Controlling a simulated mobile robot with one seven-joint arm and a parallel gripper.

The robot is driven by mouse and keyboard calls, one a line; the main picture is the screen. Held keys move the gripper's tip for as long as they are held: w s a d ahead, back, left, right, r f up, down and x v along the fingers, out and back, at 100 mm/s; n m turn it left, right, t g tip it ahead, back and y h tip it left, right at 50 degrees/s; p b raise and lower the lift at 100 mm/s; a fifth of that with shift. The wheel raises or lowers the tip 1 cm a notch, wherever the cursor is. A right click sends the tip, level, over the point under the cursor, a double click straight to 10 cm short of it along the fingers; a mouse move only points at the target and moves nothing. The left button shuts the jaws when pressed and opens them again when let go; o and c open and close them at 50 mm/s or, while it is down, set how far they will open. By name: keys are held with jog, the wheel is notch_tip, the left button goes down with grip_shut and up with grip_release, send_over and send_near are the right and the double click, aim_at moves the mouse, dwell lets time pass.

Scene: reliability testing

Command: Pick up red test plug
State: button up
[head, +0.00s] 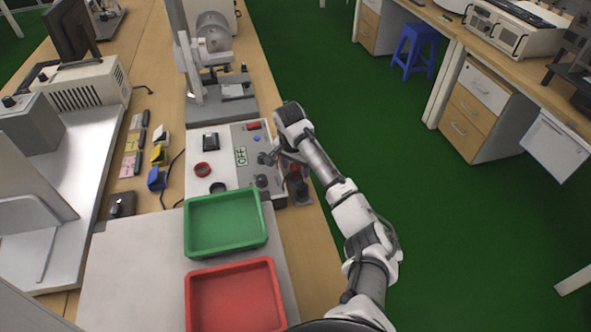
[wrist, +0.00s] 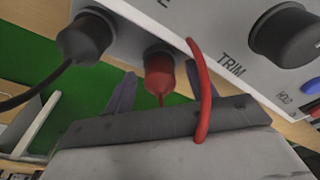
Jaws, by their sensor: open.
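The red test plug (wrist: 159,76) sits against the edge of the grey-white instrument box in the wrist view. A red lead (wrist: 204,95) arcs close by on its right. My gripper (wrist: 160,88) is open, with one dark finger on each side of the plug and its palm below it in the picture. I cannot tell whether the fingers touch the plug. In the head view my gripper (head: 272,159) is at the right side of the instrument box (head: 222,178). The plug cannot be made out clearly there.
A black plug (wrist: 83,38) with a cable sits left of the red one. A TRIM knob (wrist: 285,35) and blue button (wrist: 312,84) are on the panel. A green tray (head: 226,224) and red tray (head: 236,300) stand nearer. Open floor lies right of the bench.

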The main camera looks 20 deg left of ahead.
jog(key=c, duration=1.1)
jog(key=shift+r, duration=0.1)
